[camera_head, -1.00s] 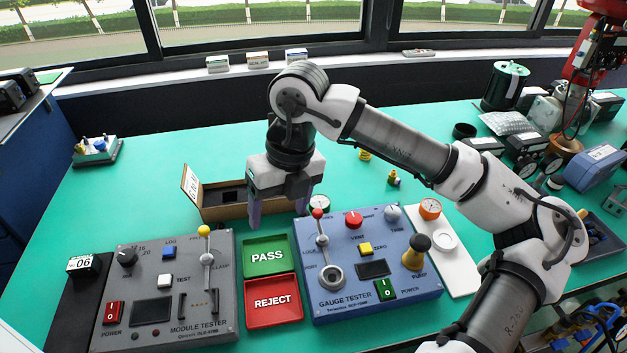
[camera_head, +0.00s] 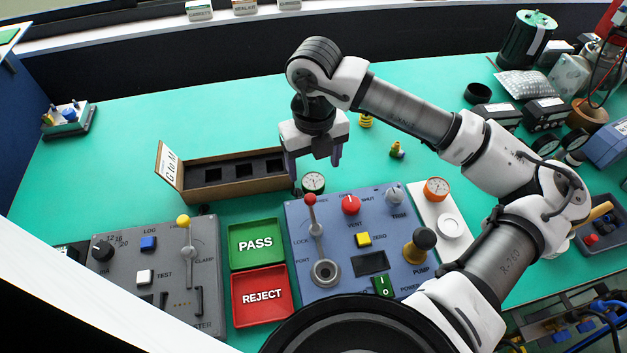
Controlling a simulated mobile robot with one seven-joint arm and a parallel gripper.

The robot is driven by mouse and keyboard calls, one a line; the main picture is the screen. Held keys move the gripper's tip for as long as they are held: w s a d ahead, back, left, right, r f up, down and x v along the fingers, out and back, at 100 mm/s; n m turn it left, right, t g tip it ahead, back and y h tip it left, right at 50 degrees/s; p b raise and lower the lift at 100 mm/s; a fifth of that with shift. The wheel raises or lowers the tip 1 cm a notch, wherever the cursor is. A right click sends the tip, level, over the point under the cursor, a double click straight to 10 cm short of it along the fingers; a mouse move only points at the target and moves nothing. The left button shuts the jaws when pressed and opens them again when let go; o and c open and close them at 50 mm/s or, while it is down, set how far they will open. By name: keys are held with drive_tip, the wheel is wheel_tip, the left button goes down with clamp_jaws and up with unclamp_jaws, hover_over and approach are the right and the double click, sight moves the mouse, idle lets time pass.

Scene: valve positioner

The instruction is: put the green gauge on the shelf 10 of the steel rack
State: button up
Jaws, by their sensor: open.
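My gripper (camera_head: 314,163) points down, open, with its two fingers apart and nothing between them. It hangs over the green bench, right of an open cardboard box and behind the gauge tester. A small round gauge (camera_head: 313,182) with a white face and dark rim lies just below the fingers in the picture, behind the tester; I cannot tell if its rim is green. An orange gauge (camera_head: 436,189) lies on a white board at the tester's right. No steel rack or shelf 10 is in view.
The blue gauge tester (camera_head: 293,230) has upright levers and knobs. Green PASS (camera_head: 254,223) and red REJECT (camera_head: 262,318) trays lie left of it, beside the grey module tester (camera_head: 103,283). The cardboard box (camera_head: 200,205) has several empty slots.

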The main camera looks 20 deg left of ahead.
sight(313, 180)
drive_tip(key=shift+w+a+f+p, duration=0.1)
drive_tip(key=shift+f+p, duration=0.35)
drive_tip(key=shift+f, duration=1.2)
drive_tip(key=shift+w+a+f+p, duration=0.1)
drive_tip(key=shift+f+p, duration=0.35)
drive_tip(key=shift+f, duration=1.2)
drive_tip(key=c, duration=1.2)
drive_tip(key=shift+r, duration=0.15)
wheel_tip(313, 180, up, 20)
drive_tip(key=b, duration=0.2)
drive_tip(key=shift+b, duration=0.3)
